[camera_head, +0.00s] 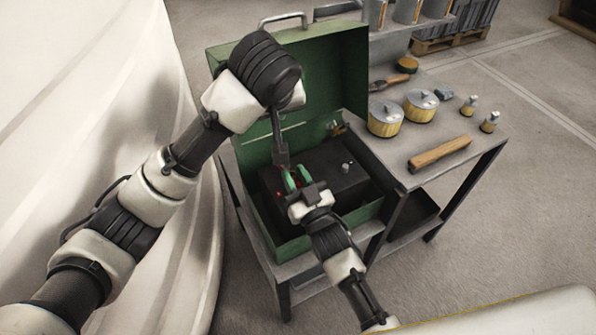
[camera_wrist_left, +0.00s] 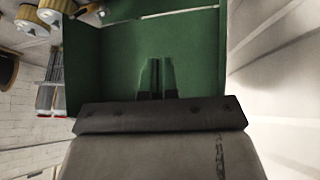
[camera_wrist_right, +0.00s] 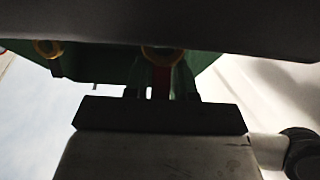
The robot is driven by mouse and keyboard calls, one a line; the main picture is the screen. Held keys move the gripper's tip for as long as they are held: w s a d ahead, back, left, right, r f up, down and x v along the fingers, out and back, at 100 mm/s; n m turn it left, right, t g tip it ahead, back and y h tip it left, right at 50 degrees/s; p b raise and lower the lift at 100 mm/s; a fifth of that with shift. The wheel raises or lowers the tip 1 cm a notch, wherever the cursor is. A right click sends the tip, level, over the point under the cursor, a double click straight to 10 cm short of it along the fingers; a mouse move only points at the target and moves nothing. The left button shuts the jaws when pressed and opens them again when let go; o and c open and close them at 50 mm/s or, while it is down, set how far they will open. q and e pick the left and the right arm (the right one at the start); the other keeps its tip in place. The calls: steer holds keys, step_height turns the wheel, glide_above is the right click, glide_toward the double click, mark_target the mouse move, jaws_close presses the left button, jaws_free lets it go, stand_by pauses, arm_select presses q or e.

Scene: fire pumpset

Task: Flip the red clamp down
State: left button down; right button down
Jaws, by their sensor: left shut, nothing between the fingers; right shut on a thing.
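The open green box (camera_head: 345,75) holds a black block (camera_head: 335,165) with small red parts on top. My right gripper (camera_head: 297,178) reaches in from the front, low over the block's left part. In the right wrist view its fingers (camera_wrist_right: 161,88) are shut on the red clamp (camera_wrist_right: 161,80), seen as a red strip below a yellow ring. The clamp's full shape and angle are hidden. My left gripper (camera_head: 281,158) hangs down inside the box, close behind the right one. In the left wrist view its fingers (camera_wrist_left: 161,75) are together and empty, before green panelling.
The grey table (camera_head: 400,165) right of the box carries two yellow pots (camera_head: 384,120) (camera_head: 421,107), a wooden roller (camera_head: 440,153), a brush (camera_head: 388,83) and small bottles (camera_head: 489,122). The box's raised lid stands behind the grippers. A white curved surface (camera_head: 90,90) is at left.

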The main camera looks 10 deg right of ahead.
arm_select(q)
steer(key=s+d+f+n+g+y, duration=0.1)
steer(key=s+d+g, duration=0.1)
steer(key=d+g, duration=0.1)
steer(key=n+g, duration=0.2)
glide_toward(297, 182)
steer(key=shift+y, duration=0.3)
steer(key=f, duration=0.1)
steer(key=w+f, duration=0.1)
steer(key=f, duration=0.3)
steer(key=shift+w, duration=0.25)
steer(key=shift+s+d+f, duration=0.1)
steer(key=shift+s+f, duration=0.05)
steer(key=shift+f, duration=0.25)
steer(key=shift+s+d+f, duration=0.1)
steer(key=shift+s+f, duration=0.05)
steer(key=shift+f, duration=0.25)
